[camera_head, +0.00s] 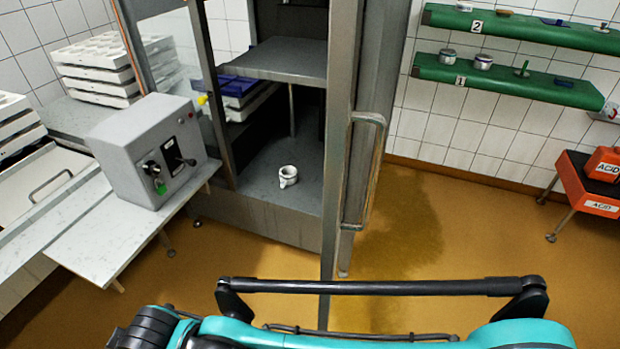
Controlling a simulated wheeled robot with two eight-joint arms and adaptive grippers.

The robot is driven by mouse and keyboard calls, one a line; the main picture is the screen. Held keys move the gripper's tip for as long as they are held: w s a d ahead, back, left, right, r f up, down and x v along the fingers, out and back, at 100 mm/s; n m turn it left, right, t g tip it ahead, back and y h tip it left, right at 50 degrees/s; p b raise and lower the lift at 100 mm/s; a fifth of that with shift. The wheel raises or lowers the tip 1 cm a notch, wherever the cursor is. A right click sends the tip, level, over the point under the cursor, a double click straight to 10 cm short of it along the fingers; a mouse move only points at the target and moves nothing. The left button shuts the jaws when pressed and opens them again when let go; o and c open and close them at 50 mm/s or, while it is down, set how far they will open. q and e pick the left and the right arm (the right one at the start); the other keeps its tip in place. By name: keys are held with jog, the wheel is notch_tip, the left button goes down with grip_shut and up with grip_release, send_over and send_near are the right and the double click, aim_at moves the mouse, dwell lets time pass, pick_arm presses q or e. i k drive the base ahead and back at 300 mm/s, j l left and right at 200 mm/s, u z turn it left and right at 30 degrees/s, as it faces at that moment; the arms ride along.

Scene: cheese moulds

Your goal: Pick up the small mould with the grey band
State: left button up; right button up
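A small white mould-like piece (288,174) stands on the grey floor of the open cabinet, near its front edge. It looks like a short cup, with a darker mark around its lower part; I cannot tell if this is a grey band. Two small round pieces stand on the lower green wall shelf: a whitish one with greyish parts (447,56) and a pale one with a darker grey top (483,62). They are too small to tell which carries a grey band. Neither of my grippers is in view.
The cabinet has a grey inner shelf (285,58) and a tall door with a handle (364,170) at its right. A grey control box (150,150) stands on a side bench at left. Red acid containers (590,190) are at right. The brown floor (450,235) between is clear, partly wet-looking.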

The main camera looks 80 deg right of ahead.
aim_at(289, 173)
jog(key=i+l+z, duration=0.15)
jog(key=i+z, duration=0.15)
jog(key=z, duration=0.2)
jog(key=i+z, duration=0.7)
jog(key=z, duration=0.25)
jog(key=i+j+z, duration=0.25)
jog(key=z, duration=0.2)
jog(key=i+l+z, duration=0.1)
jog(key=i+z, duration=0.25)
jog(key=z, duration=0.15)
jog(key=i+z, duration=0.45)
jog(key=i+j+z, duration=0.15)
jog(key=i+z, duration=0.15)
jog(key=z, duration=0.2)
jog(key=i+j+z, duration=0.3)
jog(key=z, duration=0.15)
jog(key=i+j+z, duration=0.1)
jog(key=i, duration=0.3)
